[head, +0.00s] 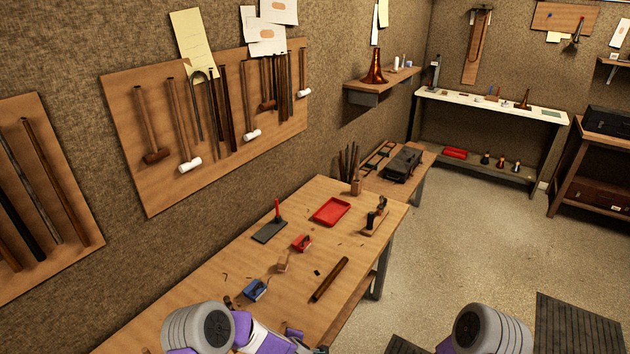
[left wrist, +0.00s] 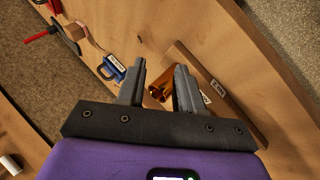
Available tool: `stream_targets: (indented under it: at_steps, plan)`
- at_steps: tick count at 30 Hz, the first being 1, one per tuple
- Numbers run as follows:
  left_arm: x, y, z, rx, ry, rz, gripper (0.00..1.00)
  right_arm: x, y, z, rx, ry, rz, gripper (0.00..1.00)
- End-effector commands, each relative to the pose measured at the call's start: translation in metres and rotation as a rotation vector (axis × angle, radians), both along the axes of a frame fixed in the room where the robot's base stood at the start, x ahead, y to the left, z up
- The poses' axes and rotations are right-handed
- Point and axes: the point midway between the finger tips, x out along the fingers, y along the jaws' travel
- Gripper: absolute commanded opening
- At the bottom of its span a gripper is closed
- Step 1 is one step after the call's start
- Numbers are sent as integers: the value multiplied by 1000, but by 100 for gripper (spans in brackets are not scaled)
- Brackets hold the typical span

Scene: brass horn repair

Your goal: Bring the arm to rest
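My left gripper (left wrist: 160,68) shows in the left wrist view with its two grey fingers apart, pointing at the wooden workbench. A copper-coloured piece (left wrist: 159,91) shows in the gap between the fingers; I see no clear grip on it, and part of it is hidden by the fingers. In the head view my left arm (head: 200,328) is at the bottom, over the near end of the workbench (head: 215,285). My right arm (head: 490,330) is at the bottom right, beside the bench, and its gripper is out of view.
On the bench are a blue tool (head: 255,290), a dark wooden rod (head: 330,278), a red tray (head: 331,211), a red block (head: 301,243) and a grey plate (head: 269,230). A tool board (head: 220,130) hangs on the left wall.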

Motion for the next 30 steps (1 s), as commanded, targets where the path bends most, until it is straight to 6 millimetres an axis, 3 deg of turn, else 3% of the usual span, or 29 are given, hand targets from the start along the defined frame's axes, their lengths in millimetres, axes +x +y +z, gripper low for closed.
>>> stream_targets:
  at_steps: [3,7,11,15,18,21,25,30]
  plan:
    - [-56,11,-25,42,120,-316,36,1,0,0,0,-1,0,77]
    - [-132,15,-43,44,254,-650,36,0,0,0,0,-1,0,77]
    - [-211,17,-47,8,367,-939,36,0,0,0,0,-1,0,77]
    - [-296,19,-37,-66,463,-1214,36,0,0,0,0,-1,0,77]
    - [-286,17,-76,-52,448,-1197,36,1,0,-37,0,-1,0,77]
    - [-285,17,-99,-53,449,-1196,36,0,0,-60,0,0,0,77]
    - [-285,17,-122,-52,447,-1195,36,0,0,-83,0,0,0,77]
    - [-284,17,-135,-52,447,-1193,36,0,0,-96,0,-1,0,77]
